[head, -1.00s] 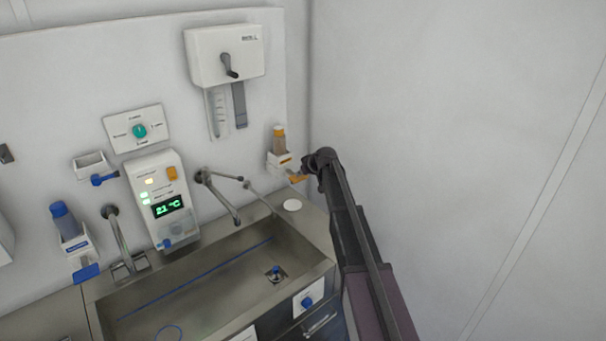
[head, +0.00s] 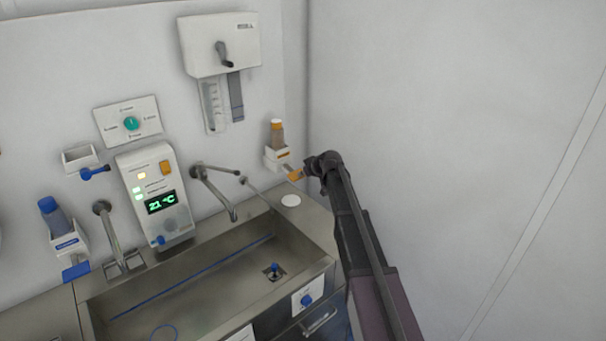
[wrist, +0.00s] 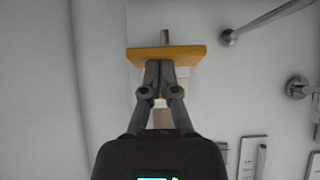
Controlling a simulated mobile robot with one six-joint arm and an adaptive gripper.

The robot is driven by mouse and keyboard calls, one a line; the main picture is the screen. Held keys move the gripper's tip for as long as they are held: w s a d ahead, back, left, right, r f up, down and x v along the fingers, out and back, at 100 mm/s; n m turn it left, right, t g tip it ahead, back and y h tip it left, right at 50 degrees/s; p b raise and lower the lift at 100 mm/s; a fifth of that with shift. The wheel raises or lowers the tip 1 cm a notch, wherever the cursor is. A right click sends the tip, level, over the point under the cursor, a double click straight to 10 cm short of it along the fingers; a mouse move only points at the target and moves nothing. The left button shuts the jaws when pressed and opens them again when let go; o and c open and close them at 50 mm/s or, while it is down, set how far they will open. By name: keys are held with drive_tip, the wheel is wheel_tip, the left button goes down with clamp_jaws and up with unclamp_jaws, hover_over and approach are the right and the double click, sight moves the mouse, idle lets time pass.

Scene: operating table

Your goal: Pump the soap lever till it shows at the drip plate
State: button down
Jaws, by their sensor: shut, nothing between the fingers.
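A wall dispenser (head: 277,156) with an orange-capped bottle hangs in the right corner of the head view. Its orange lever (head: 295,174) sticks out from the bottom; it also shows as a flat orange bar in the wrist view (wrist: 185,54). My gripper (wrist: 160,66) is shut and empty, its fingertips at the middle of the lever's near edge. Contact cannot be told for sure. In the head view my arm largely hides the gripper beside the lever.
A steel sink (head: 215,283) lies below, with two taps; the right tap (head: 215,190) is nearest my gripper. A blue dispenser (head: 66,238) with a blue lever hangs at left. A white wall box (head: 217,45) hangs above. The right wall is bare.

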drive_tip(key=shift+a+r, duration=0.15)
drive_tip(key=shift+r, duration=0.05)
drive_tip(key=shift+r+p, duration=0.6)
drive_tip(key=shift+p, duration=0.2)
drive_tip(key=s+d+r+p, duration=0.4)
drive_tip(key=s+r+p, duration=0.2)
drive_tip(key=r+p, duration=0.4)
drive_tip(key=shift+d+r+p, duration=0.2)
drive_tip(key=shift+r+p, duration=0.2)
drive_tip(key=shift+p, duration=0.05)
idle(0.4)
drive_tip(key=shift+a+r, duration=0.1)
drive_tip(key=shift+r, duration=0.05)
idle(0.8)
drive_tip(key=shift+w+a+r+g+h+p, duration=0.25)
drive_tip(key=shift+r+g+h+p, duration=0.2)
drive_tip(key=shift+p, duration=0.8)
drive_tip(key=shift+f, duration=0.1)
